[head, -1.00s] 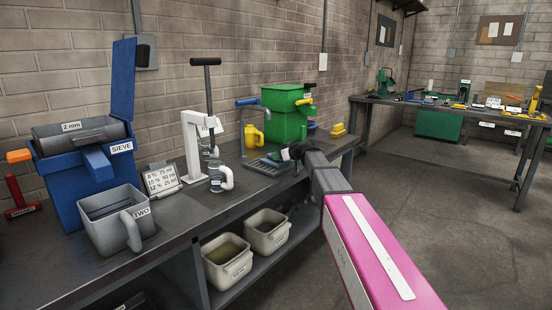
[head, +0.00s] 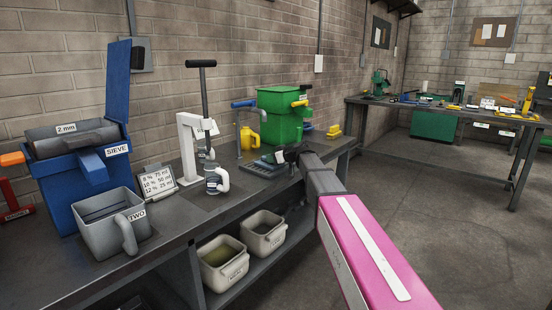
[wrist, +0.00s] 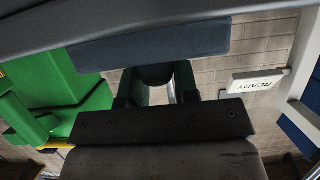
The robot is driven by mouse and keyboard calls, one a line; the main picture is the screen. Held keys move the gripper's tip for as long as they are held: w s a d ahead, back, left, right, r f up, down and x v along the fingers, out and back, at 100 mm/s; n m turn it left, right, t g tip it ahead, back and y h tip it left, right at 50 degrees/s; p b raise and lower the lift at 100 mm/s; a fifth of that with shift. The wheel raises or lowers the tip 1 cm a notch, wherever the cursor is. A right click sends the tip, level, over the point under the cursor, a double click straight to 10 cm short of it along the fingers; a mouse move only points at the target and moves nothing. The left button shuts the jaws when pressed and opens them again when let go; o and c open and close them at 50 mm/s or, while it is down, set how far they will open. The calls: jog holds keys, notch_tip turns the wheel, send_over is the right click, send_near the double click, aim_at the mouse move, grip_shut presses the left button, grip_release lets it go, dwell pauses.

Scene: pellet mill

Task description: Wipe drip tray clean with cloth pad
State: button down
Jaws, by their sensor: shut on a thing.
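The drip tray (head: 258,170) is a shallow grey tray on the bench, before the green machine. My gripper (head: 288,155) is low over its right end. In the wrist view my gripper (wrist: 156,85) has its two fingers shut on the dark grip of a blue-grey cloth pad (wrist: 150,48). The pad also shows as a small blue-grey block at my fingertips in the head view (head: 279,157). It looks level and very near the tray; I cannot tell whether it touches. Any soiling on the tray is too small to see.
The green machine (head: 285,112) stands close behind the tray, with a yellow jug (head: 249,138) to its left. A white hand press (head: 188,145) is farther left. Grey bins (head: 263,235) sit on the lower shelf. Floor to the right is clear.

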jog(key=shift+s+a, duration=0.4)
jog(key=shift+s, duration=0.15)
jog(key=shift+w, duration=0.15)
jog(key=shift+w+d, duration=0.8)
jog(key=shift+w, duration=0.15)
jog(key=shift+w+d, duration=0.7)
jog(key=shift+w, duration=0.15)
jog(key=shift+w+d, duration=0.65)
jog(key=shift+w, duration=0.2)
jog(key=shift+s+a, duration=0.7)
jog(key=shift+s, duration=0.2)
jog(key=shift+s+a, duration=0.65)
jog(key=shift+s, duration=0.2)
